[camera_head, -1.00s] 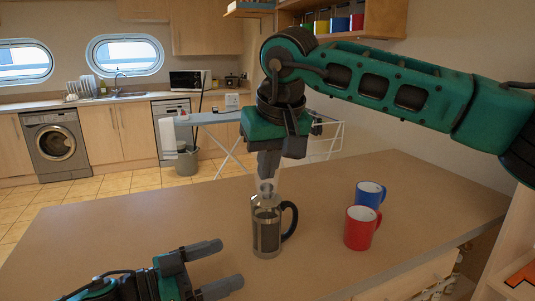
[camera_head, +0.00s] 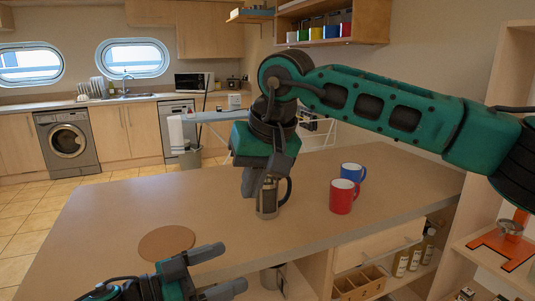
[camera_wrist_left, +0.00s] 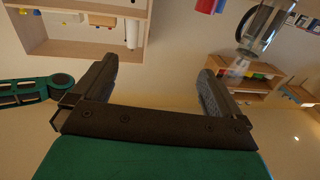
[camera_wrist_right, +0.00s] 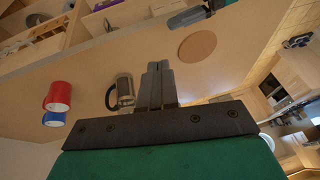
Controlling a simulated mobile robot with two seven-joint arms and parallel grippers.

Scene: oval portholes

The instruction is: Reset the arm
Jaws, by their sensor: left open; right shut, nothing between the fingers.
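My right gripper (camera_head: 250,182) is shut and empty, pointing down over the counter, overlapping part of the French press (camera_head: 268,200) in the head view. The press stands upright with its dark handle to the right. In the right wrist view, the shut fingers (camera_wrist_right: 158,70) appear beside the French press (camera_wrist_right: 121,94), with a gap between them. My left gripper (camera_head: 230,268) is open and empty, low at the counter's front edge. In the left wrist view, nothing lies between its spread fingers (camera_wrist_left: 157,70). The press's upper part is partly hidden in the head view.
A red mug (camera_head: 341,198) and a blue mug (camera_head: 354,172) stand right of the press. A round cork mat (camera_head: 166,242) lies on the counter's left part. Open shelves with bottles (camera_head: 402,263) are below. The counter's left side is mostly clear.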

